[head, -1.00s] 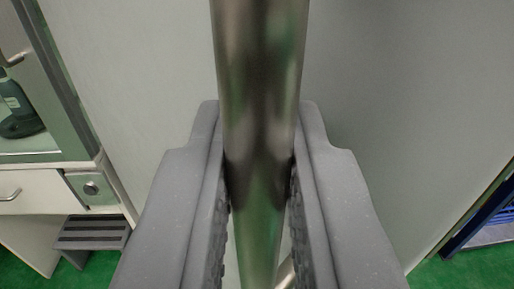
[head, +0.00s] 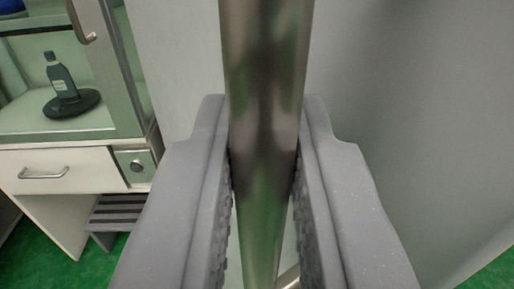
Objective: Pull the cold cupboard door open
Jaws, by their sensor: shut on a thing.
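A shiny metal bar handle (head: 265,60) runs upright through the middle of the view. Behind it is the plain grey-white door (head: 390,70) of the cold cupboard. My gripper (head: 263,175) is shut on the bar, with one grey finger on each side and the ridged pads against it. A curved metal piece shows at the bar's lower end, partly hidden by the right finger. The door's edges are mostly out of view, so how far it stands open cannot be told.
At left stands a white cabinet with a glass front, a drawer (head: 60,170) and a small lock panel (head: 136,166). A dark bottle (head: 62,78) stands on a black round base inside. A grey step stool (head: 106,216) sits below on the green floor (head: 120,262).

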